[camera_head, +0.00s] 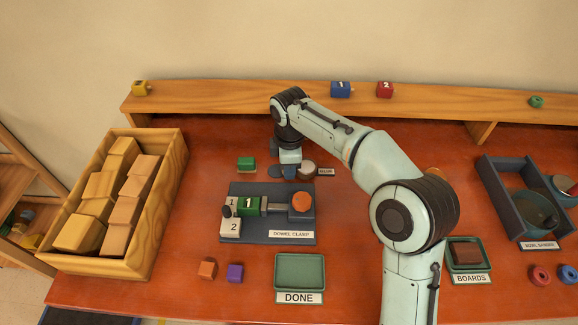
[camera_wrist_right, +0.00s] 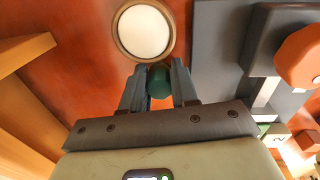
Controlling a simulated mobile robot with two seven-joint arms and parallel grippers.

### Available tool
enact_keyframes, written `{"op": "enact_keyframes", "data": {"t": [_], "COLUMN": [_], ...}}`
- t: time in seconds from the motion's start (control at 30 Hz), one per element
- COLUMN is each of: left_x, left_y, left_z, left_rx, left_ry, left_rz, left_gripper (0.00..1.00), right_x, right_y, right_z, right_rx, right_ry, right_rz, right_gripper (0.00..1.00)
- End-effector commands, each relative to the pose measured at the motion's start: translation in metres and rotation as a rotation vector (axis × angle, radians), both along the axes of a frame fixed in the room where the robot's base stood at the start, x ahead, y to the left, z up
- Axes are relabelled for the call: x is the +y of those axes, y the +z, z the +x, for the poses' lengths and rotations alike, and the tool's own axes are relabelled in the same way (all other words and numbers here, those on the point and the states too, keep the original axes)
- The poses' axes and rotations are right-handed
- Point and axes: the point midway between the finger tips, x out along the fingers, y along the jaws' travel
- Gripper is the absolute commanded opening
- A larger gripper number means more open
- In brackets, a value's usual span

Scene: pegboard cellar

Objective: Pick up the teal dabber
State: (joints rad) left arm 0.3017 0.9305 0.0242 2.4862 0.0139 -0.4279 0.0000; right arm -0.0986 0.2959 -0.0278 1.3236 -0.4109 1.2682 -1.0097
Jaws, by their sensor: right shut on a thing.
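My right gripper (camera_head: 290,172) reaches down to the table behind the dowel clamp, beside a round pot (camera_head: 306,170). In the right wrist view its two fingers (camera_wrist_right: 159,88) are shut on the teal dabber (camera_wrist_right: 158,82), whose rounded teal end shows between them. The pot, with a pale round top (camera_wrist_right: 143,31), lies just beyond the fingertips. The rest of the dabber is hidden, and I cannot tell whether it is clear of the table. My left gripper is not in view.
A wooden crate of blocks (camera_head: 161,218) stands left. The DONE tray (camera_head: 300,271) is empty. A raised shelf (camera_head: 230,104) runs along the back.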

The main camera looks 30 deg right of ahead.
Motion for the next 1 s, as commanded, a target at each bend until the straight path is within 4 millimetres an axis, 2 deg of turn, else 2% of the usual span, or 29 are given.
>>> {"op": "enact_keyframes", "data": {"t": [0.17, 0.27, 0.5, 0.7, 0.83, 1.0], "left_x": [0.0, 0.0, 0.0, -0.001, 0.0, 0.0], "left_y": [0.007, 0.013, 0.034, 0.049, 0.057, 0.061], "left_z": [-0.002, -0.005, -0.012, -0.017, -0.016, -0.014], "left_rx": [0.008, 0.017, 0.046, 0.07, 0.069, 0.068], "left_ry": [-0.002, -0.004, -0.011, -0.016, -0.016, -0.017], "left_rz": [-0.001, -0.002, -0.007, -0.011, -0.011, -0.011], "left_gripper": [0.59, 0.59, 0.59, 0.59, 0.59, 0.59], "right_x": [0.0, 0.001, 0.001, 0.001, 0.001, 0.0], "right_y": [0.026, 0.05, 0.123, 0.169, 0.186, 0.195], "right_z": [0.001, 0.001, 0.001, 0.001, 0.001, 0.0], "right_rx": [-0.006, -0.006, -0.006, -0.005, -0.004, -0.002], "right_ry": [0.001, 0.0, 0.001, 0.0, 0.001, 0.001], "right_rz": [0.0, 0.001, 0.001, 0.001, 0.0, 0.0], "right_gripper": [0.0, 0.0, 0.0, 0.0, 0.0, 0.0]}}
